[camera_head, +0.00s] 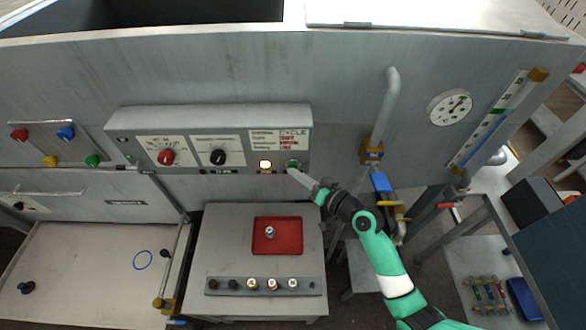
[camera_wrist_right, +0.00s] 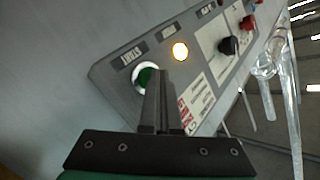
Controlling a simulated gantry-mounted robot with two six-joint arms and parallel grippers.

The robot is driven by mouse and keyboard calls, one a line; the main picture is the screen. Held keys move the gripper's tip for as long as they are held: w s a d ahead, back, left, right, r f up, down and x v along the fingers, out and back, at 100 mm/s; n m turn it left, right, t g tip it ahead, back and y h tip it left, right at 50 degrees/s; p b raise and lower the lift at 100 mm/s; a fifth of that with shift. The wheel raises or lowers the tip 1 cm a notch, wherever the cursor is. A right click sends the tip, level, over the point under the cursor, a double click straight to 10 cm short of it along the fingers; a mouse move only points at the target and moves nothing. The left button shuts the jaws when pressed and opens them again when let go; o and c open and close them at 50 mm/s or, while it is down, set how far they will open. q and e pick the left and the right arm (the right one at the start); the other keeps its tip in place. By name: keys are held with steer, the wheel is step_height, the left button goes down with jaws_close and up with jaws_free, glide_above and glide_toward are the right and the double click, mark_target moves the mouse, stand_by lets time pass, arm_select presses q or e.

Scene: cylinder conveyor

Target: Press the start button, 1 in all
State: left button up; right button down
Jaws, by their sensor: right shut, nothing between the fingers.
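The start button is a green round button (camera_head: 293,164) in a pale ring at the right end of the grey control panel. In the right wrist view the green button (camera_wrist_right: 147,77) sits under a label that reads START. My right gripper (camera_head: 291,171) is shut and empty, its fingertips at the button's lower edge. In the right wrist view the shut fingers (camera_wrist_right: 155,76) overlap the right part of the button. I cannot tell whether they touch it. My left gripper is not in view.
A lit yellow lamp (camera_head: 265,164) is just left of the button. A black knob (camera_head: 218,157) and a red knob (camera_head: 166,157) are further left. A pipe with a blue-handled valve (camera_head: 381,182) stands right of the panel. A red tray (camera_head: 278,236) lies on the table below.

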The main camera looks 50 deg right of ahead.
steer(key=shift+a, duration=0.1)
stand_by(0.3)
steer(key=shift+s+a+p, duration=0.45)
steer(key=shift+s+a, duration=0.1)
steer(key=shift+s, duration=0.05)
steer(key=shift+s+a+p, duration=1)
steer(key=shift+s+a, duration=0.75)
steer(key=shift+a, duration=0.05)
